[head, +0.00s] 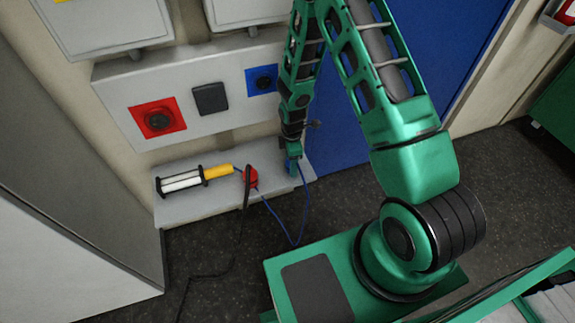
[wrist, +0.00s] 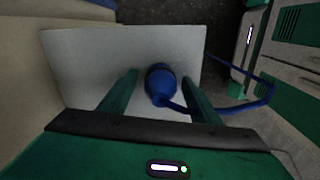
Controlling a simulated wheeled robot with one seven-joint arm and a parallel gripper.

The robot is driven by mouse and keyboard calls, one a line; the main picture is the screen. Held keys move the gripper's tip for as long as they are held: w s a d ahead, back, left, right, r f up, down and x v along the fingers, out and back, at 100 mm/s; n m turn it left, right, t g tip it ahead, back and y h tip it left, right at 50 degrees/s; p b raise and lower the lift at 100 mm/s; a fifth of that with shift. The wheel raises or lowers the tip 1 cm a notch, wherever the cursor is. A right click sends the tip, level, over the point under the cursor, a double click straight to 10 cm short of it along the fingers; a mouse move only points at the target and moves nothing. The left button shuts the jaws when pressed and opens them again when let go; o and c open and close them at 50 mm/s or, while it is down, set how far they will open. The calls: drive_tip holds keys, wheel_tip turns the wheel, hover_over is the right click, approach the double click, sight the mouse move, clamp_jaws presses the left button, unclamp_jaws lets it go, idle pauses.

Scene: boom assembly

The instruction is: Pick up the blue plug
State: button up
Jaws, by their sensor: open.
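The blue plug (wrist: 160,84) stands on the pale shelf (wrist: 80,58), between the two open fingers of my gripper (wrist: 153,88) in the wrist view. A gap shows on the left side between plug and finger; the right finger is closer to the plug and its cable. A blue cable (wrist: 245,101) runs from the plug off to the right. In the head view my gripper (head: 291,160) is low over the right end of the shelf (head: 200,205), and the plug (head: 291,167) is mostly hidden behind it.
A red plug (head: 250,178) with a black cable and a yellow-handled lamp (head: 187,180) lie on the shelf to the left. Above, a wall panel (head: 205,122) carries red (head: 157,119), black (head: 210,98) and blue (head: 262,79) sockets. A blue door (head: 345,130) stands to the right.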

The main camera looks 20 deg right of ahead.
drive_tip(key=shift+f, duration=0.15)
drive_tip(key=c, duration=1.4)
drive_tip(key=shift+r, duration=0.65)
drive_tip(key=r, duration=0.2)
drive_tip(key=a+r, duration=0.1)
drive_tip(key=shift+s+a+r, duration=0.1)
drive_tip(key=shift+s+r, duration=0.25)
drive_tip(key=s+a+r, duration=0.1)
drive_tip(key=a+r, duration=0.1)
drive_tip(key=a, duration=0.1)
drive_tip(key=s+a+r, duration=0.2)
drive_tip(key=a, duration=0.1)
drive_tip(key=s+a+r, duration=0.2)
drive_tip(key=a, duration=0.1)
drive_tip(key=shift+s, duration=0.15)
drive_tip(key=shift+d, duration=0.1)
